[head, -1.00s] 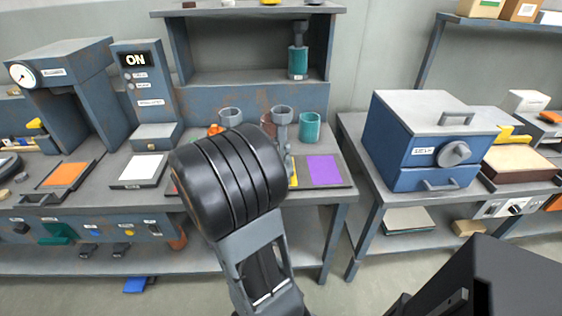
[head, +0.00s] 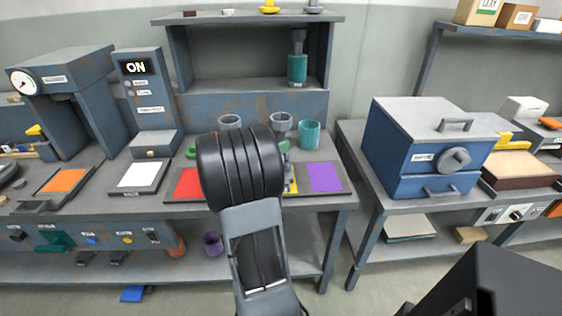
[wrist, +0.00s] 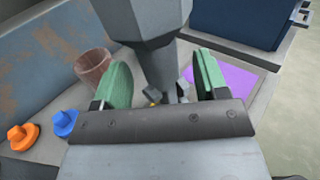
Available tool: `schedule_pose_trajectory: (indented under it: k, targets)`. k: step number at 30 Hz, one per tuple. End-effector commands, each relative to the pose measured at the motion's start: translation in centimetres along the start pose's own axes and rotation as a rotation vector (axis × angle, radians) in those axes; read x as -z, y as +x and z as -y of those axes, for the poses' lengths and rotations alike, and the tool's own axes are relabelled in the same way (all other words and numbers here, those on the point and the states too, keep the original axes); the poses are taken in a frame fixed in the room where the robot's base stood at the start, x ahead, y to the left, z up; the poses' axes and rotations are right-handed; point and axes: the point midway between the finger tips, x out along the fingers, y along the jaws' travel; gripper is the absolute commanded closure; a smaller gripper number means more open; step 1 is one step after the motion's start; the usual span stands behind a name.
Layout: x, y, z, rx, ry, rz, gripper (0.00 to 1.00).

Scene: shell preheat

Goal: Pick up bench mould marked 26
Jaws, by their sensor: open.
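No number 26 is legible on anything in these frames. In the wrist view my gripper (wrist: 165,78) is open, with a green pad on each side. A grey faceted piece (wrist: 160,35) with a narrower lower end stands between the pads; I cannot tell whether they touch it. In the head view a grey cup-topped piece (head: 281,123) shows just right of my black wrist, its lower part largely hidden. One green finger of my gripper shows left of the wrist. Another grey cup (head: 230,122) and a teal cup (head: 309,134) stand nearby on the bench.
A brownish translucent cup (wrist: 93,65) stands left of my gripper, with orange (wrist: 23,138) and blue (wrist: 65,123) knobbed pieces farther left. A purple mat (head: 324,177) lies right. The shelf unit (head: 250,102) backs the bench; a blue oven (head: 423,150) stands on the right table.

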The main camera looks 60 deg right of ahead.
Motion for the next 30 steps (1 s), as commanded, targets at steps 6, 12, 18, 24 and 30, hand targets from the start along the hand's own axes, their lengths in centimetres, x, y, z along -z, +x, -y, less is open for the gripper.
schedule_pose_trajectory:
  k: [6, 12, 18, 24, 30]
  targets:
    - [0.1, 2.4, 0.0, 0.002, 0.000, -0.002, 0.33]
    - [0.0, 2.9, -0.1, 0.000, 0.000, -0.001, 0.33]
    - [0.0, 2.8, -0.1, 0.000, 0.000, -0.001, 0.40]
    - [0.0, 2.8, -0.1, 0.000, 0.000, -0.001, 0.59]
    - [0.1, 2.8, -0.1, 0.000, 0.000, -0.001, 0.78]
